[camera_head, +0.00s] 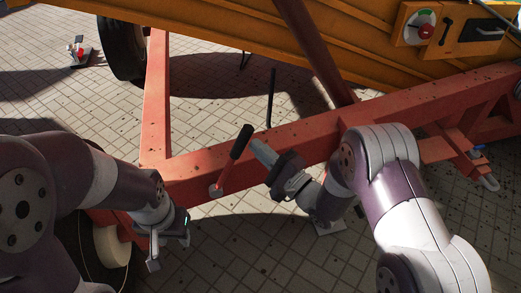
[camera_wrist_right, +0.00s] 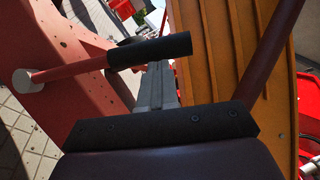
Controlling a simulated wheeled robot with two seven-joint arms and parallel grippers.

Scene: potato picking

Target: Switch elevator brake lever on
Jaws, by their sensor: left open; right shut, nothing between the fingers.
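The brake lever (camera_head: 232,160) is a red rod with a black grip. It stands on the red frame beam (camera_head: 300,138), tilted up and to the right in the head view. In the right wrist view the black grip (camera_wrist_right: 150,51) lies across the tips of my right gripper (camera_wrist_right: 157,72). My right gripper (camera_head: 262,150) is shut and empty, right beside the grip; I cannot tell whether they touch. My left gripper (camera_head: 154,250) hangs low at the left, apart from the lever, and is open.
An orange elevator body (camera_head: 260,35) runs above the beam, with a dark slanted brace (camera_head: 315,50). A thin black rod (camera_head: 271,98) rises behind the beam. Tiled floor (camera_head: 215,100) lies below.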

